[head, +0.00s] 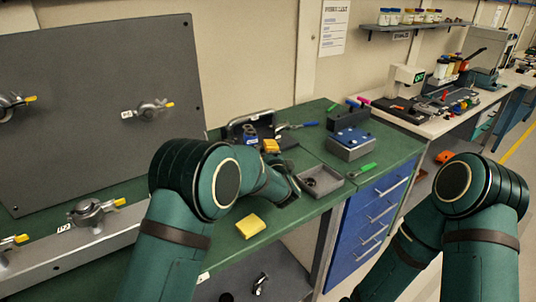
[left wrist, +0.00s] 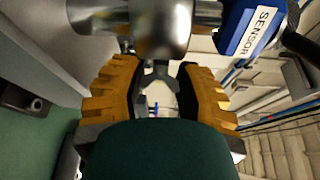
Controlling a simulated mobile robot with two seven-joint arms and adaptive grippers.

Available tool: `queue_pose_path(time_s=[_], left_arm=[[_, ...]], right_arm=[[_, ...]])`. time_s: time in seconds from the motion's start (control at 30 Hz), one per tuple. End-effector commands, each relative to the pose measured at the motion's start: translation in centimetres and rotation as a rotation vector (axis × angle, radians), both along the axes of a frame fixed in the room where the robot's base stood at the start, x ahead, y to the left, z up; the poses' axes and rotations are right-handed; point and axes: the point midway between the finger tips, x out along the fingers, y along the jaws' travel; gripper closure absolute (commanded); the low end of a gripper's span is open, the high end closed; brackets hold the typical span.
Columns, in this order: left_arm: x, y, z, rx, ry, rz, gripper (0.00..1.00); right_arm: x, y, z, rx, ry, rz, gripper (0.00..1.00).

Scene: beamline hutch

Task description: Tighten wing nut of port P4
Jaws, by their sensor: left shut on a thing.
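In the left wrist view my left gripper (left wrist: 160,88) has its yellow ribbed fingers closed in on a small metal wing nut (left wrist: 160,74). The wing nut sits below a shiny metal clamp fitting (left wrist: 158,25). In the head view my left gripper (head: 271,146) shows only as a small yellow patch beyond my left forearm, beside a blue part. A blue body labelled SENSOR (left wrist: 254,25) is close to the fitting on the right. No P4 label is readable. My right arm shows at the right of the head view, but its gripper is out of frame.
A grey panel (head: 90,70) with clamped ports stands at the left, with another clamp (head: 92,213) below it. A blue drawer unit (head: 372,215) is below.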

Motion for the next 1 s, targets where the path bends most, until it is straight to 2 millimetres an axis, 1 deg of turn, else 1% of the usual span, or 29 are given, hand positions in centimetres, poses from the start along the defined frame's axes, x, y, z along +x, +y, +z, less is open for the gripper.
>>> queue_pose_path(time_s=[0.2, 0.5, 0.53, 0.57, 0.87, 1.0], left_arm=[[-0.06, -0.32, 0.02, 0.082, 0.061, -0.006, 1.00], [-0.07, -0.37, 0.00, 0.090, 0.067, -0.008, 1.00], [-0.06, -0.38, 0.00, 0.090, 0.067, -0.008, 0.56], [-0.06, -0.38, 0.00, 0.090, 0.067, -0.008, 0.46], [-0.06, -0.19, 0.00, 0.089, 0.066, -0.004, 0.45], [-0.75, -0.39, 0.11, 0.089, 0.066, -0.004, 0.45]], right_arm=[[0.06, -0.02, -0.26, 0.000, -0.002, -0.001, 0.54], [0.07, -0.01, -0.24, 0.000, -0.002, -0.001, 0.54], [0.07, -0.01, -0.24, 0.000, -0.002, -0.001, 0.54], [0.07, -0.01, -0.25, 0.000, -0.002, -0.001, 0.54], [0.06, -0.01, -0.24, 0.000, -0.002, -0.001, 0.54], [0.06, 0.00, -0.24, 0.000, -0.001, 0.000, 0.54]])
